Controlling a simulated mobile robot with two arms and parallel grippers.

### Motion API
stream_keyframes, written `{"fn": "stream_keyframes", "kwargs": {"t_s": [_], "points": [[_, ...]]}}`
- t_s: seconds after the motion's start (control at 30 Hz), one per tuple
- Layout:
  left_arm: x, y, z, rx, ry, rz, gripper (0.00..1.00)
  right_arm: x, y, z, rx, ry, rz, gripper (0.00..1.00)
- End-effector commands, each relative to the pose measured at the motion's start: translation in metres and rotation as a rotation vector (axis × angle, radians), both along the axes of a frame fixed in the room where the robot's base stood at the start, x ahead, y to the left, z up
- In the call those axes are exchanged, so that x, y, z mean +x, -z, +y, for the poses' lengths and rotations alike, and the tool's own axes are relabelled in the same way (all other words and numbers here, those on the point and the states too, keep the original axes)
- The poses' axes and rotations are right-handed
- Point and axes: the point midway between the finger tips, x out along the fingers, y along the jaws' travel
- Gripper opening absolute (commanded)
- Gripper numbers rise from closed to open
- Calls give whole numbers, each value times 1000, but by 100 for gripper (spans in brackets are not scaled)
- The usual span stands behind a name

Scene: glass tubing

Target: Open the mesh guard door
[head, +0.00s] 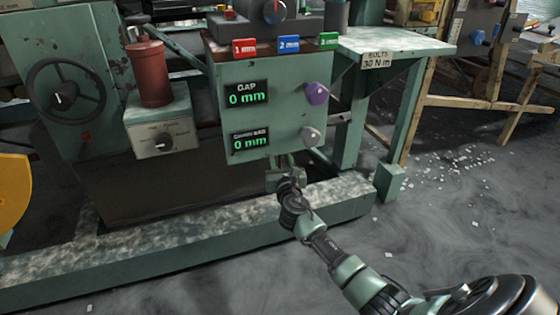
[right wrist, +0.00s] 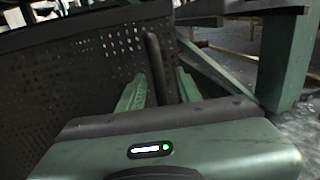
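The mesh guard door (right wrist: 85,65) is a dark panel with rows of small holes, filling the left of the right wrist view. In the head view a dark panel (head: 135,190) sits low under the green machine; its holes cannot be made out there. A dark upright bar handle (right wrist: 154,55) stands at the door's right side. My right gripper (right wrist: 161,80) has its two green fingers apart, one on each side of the handle, with small gaps showing. In the head view my right gripper (head: 285,165) is below the display panel, and the handle is hidden. My left gripper is not in view.
A green panel (head: 275,110) with two "0 mm" displays and two knobs hangs just above my right gripper. A worn green base beam (head: 200,235) runs along the floor below. A green table leg (head: 390,180) stands to the right. Open grey floor lies in front.

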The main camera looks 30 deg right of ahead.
Motion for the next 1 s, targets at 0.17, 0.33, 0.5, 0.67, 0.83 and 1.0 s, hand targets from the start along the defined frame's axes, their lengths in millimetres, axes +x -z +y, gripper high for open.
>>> {"fn": "stream_keyframes", "kwargs": {"t_s": [0.17,0.33,0.5,0.67,0.83,1.0], "points": [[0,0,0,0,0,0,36,0,0,0,0,0,0,20],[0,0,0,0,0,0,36,0,0,0,0,0,0,0],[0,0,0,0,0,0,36,0,0,0,0,0,0,0],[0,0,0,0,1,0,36,0,0,0,0,1,0,0],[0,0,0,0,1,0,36,0,0,0,0,1,1,0],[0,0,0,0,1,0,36,0,0,0,0,1,1,0]]}}
